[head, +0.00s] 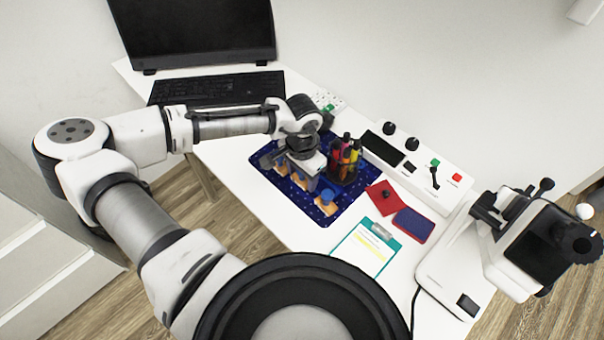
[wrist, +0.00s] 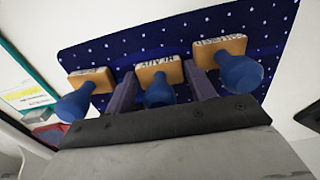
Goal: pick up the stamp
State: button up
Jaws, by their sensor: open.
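Three stamps with blue knob handles and wooden bases stand in a row on a dark blue dotted mat (head: 349,215). In the wrist view they are the left stamp (wrist: 77,100), the middle stamp (wrist: 158,90) and the right stamp (wrist: 238,72). In the head view, the front stamp (head: 327,202) is clear of my gripper (head: 305,177), which partly hides the other two. My gripper (wrist: 162,90) is open, with one finger on each side of the middle stamp's handle. I cannot tell whether the fingers touch it. The base labels are hard to read.
A holder with coloured markers (head: 345,163) stands close right of my gripper. A red ink pad (head: 382,197), a clipboard (head: 362,252), a white control panel (head: 415,172) and a microscope-like device (head: 455,270) lie further right. A keyboard (head: 215,87) is behind.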

jog(key=c, duration=0.6)
notch_tip(320, 180, up, 20)
jog(key=shift+b, duration=1.05)
jog(key=o, duration=0.4)
jog(key=shift+c, duration=1.3)
